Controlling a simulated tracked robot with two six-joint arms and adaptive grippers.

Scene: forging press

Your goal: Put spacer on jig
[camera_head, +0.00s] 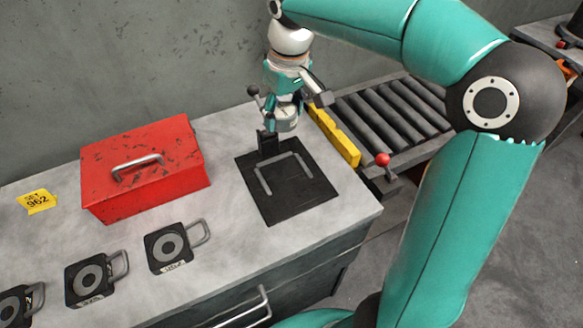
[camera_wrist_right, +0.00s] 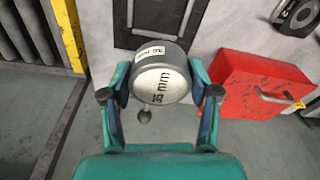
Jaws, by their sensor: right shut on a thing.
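My right gripper (camera_head: 285,100) is shut on the spacer, a grey cylinder (camera_head: 287,124) with a ball-ended handle. In the right wrist view the spacer (camera_wrist_right: 160,83) is marked "35 mm" and sits between the two fingers of the gripper (camera_wrist_right: 160,92). The jig, a black plate (camera_head: 290,202) with a grey U-shaped bracket and an upright black block at its back, lies on the bench. The spacer is over the back edge of the jig; whether it touches the block is unclear. In the right wrist view the jig (camera_wrist_right: 130,36) is partly behind the spacer. My left gripper is out of view.
A red toolbox (camera_head: 145,172) stands left of the jig. Several black square pieces with handles (camera_head: 168,248) lie along the bench's front left. A roller conveyor (camera_head: 400,110) with a yellow edge stands to the right.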

